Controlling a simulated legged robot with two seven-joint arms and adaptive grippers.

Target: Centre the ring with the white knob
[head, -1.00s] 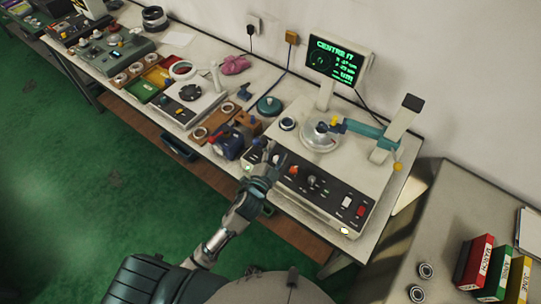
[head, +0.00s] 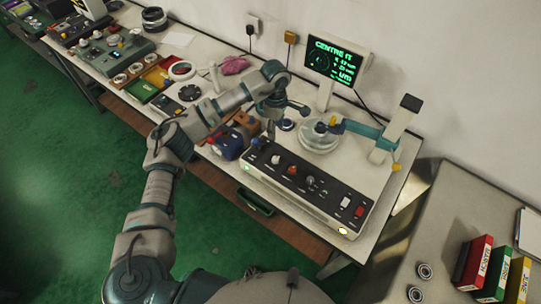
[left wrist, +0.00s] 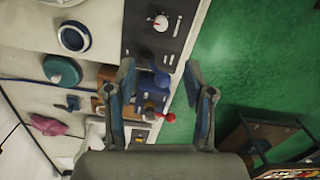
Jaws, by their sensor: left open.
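The machine's front panel (head: 325,190) carries several knobs and buttons. The white knob (head: 275,159) is near its left end; in the left wrist view it (left wrist: 160,23) lies on the black panel, beyond the fingertips. A shiny metal ring (head: 318,136) sits on the round table, with a teal probe arm (head: 362,129) reaching over it. I cannot tell whether it is centred. The screen (head: 337,61) reads "CENTRE IT" above small figures. My left gripper (head: 287,121) is open and empty, above the bench left of the ring; its spread fingers (left wrist: 159,68) show in the wrist view. My right gripper is out of view.
A blue device with a red knob (head: 227,145) stands left of the panel. Binders (head: 497,268) stand on the right-hand cabinet. Green floor is open in front.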

